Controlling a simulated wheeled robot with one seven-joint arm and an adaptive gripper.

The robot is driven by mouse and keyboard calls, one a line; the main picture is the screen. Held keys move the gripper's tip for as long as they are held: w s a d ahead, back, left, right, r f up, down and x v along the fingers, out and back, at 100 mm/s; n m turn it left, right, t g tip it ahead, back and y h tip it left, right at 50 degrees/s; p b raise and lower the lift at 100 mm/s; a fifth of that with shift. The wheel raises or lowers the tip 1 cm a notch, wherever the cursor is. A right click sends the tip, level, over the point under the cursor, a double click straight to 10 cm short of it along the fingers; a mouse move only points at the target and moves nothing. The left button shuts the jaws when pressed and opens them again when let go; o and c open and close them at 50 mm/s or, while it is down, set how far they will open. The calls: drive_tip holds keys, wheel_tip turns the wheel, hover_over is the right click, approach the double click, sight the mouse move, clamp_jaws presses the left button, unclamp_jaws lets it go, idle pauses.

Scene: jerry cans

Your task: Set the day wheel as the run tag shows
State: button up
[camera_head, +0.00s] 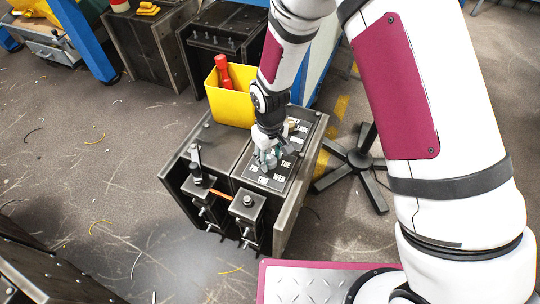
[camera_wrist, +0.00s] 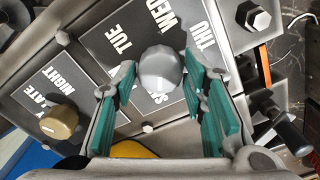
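The day wheel's grey faceted knob (camera_wrist: 161,67) sits on a dark panel with white day names; TUE, WED and THU are readable, and others are partly hidden by my fingers. My gripper (camera_wrist: 158,82) is over this panel, its teal-padded fingers spread on either side of the knob. Slim gaps seem to show beside the knob; I cannot tell whether either finger touches it. In the head view my gripper (camera_head: 268,158) points down at the panel (camera_head: 265,180) and hides the knob. No pointer setting is clear. I cannot make out a run tag in either view.
A brass knob (camera_wrist: 59,122) with LATE and NIGHT labels is on the left in the wrist view. A yellow bin (camera_head: 230,103) with red-handled items stands behind the panel. Clamps (camera_head: 247,206) and levers rise at the machine's front. A black-legged stand (camera_head: 358,165) is to the right.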

sight(270, 159)
drive_tip(key=shift+o, duration=0.5)
drive_tip(key=shift+r, duration=0.25)
wheel_tip(270, 159, up, 12)
drive_tip(key=shift+f, duration=0.25)
